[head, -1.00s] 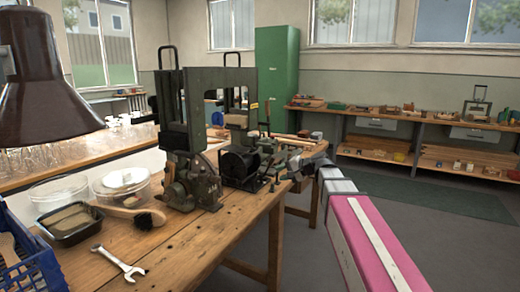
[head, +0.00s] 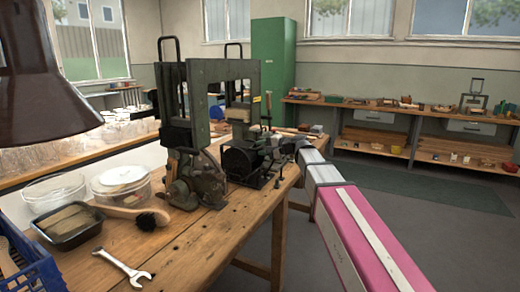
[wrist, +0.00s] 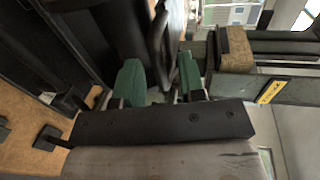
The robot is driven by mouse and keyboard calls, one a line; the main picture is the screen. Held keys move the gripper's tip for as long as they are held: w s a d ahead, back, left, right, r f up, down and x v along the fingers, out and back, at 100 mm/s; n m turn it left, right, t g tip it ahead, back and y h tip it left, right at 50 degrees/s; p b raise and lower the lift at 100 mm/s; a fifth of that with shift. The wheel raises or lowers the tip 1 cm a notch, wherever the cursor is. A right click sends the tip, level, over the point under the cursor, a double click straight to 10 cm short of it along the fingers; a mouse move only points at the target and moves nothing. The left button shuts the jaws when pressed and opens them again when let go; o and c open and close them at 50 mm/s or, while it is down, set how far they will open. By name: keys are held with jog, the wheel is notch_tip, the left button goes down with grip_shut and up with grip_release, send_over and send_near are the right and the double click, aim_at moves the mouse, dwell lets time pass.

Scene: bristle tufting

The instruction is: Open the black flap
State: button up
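The green-grey machine (head: 205,110) stands on the wooden bench. A black housing (head: 240,162) sits low on its right side; I cannot tell for certain which black part is the flap. In the wrist view, large black surfaces (wrist: 113,35) fill the upper left, and a thin curved dark part (wrist: 160,40) stands ahead of the fingers. My gripper (wrist: 160,82) has two green-tipped fingers spread apart, with nothing visibly held between them. In the head view, my gripper is at the machine's right side, small and partly hidden among dark parts.
A tan block (wrist: 235,48) sits in the machine's frame. On the bench lie a wrench (head: 122,268), a brush (head: 135,214), a black tray (head: 68,225) and clear tubs (head: 122,184). A blue crate (head: 30,268) and brown lamp (head: 40,90) are at left. Floor at right is open.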

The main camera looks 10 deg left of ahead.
jog(key=shift+w+a+f, duration=0.1)
jog(key=shift+w+a, duration=0.05)
jog(key=shift+a, duration=0.4)
grip_shut()
